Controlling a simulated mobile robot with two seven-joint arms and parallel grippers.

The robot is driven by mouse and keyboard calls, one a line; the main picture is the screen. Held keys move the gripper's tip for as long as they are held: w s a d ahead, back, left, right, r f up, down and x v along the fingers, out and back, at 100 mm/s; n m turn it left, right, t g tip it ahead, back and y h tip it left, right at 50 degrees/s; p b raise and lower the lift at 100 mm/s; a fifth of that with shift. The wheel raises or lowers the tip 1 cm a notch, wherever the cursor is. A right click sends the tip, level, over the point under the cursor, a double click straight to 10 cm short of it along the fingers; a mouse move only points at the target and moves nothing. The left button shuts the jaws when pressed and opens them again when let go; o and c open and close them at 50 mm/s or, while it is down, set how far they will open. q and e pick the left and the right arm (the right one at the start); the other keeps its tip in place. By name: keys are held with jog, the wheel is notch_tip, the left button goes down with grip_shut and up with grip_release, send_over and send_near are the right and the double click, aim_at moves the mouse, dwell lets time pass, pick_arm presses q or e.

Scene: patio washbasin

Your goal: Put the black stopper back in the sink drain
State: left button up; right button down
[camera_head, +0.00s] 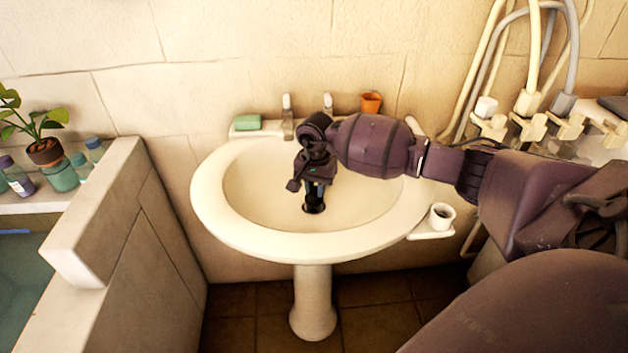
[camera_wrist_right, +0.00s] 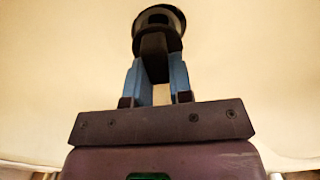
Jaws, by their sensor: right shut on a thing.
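The sink (camera_head: 230,238) is a cream oval basin on a pedestal. My right gripper (camera_head: 315,190) reaches down into the bowl from the right, fingers pointing down. It is shut on the black stopper (camera_head: 314,206), which sits just below the fingertips, low in the bowl. In the right wrist view the stopper (camera_wrist_right: 158,22) shows as a dark round piece at the ends of the blue-grey fingers (camera_wrist_right: 157,78). The drain is hidden by the gripper and stopper, so I cannot tell whether the stopper is in it or above it. My left gripper is not in view.
A green soap bar (camera_head: 247,122), taps (camera_head: 287,108) and an orange cup (camera_head: 371,102) stand along the sink's back edge. A small white cup (camera_head: 441,215) sits on a side holder at right.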

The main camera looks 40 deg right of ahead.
jog(key=shift+f, duration=0.8)
pick_arm(q)
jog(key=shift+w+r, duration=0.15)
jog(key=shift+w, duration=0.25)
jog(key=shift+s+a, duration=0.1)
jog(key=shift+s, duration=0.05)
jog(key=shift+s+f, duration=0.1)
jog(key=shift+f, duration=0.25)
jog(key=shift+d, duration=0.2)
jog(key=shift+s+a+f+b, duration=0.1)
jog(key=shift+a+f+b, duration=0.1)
jog(key=shift+b, duration=0.2)
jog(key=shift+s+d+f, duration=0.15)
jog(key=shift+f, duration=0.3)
pick_arm(e)
jog(key=shift+f, duration=0.55)
jog(key=c, duration=1.3)
grip_release()
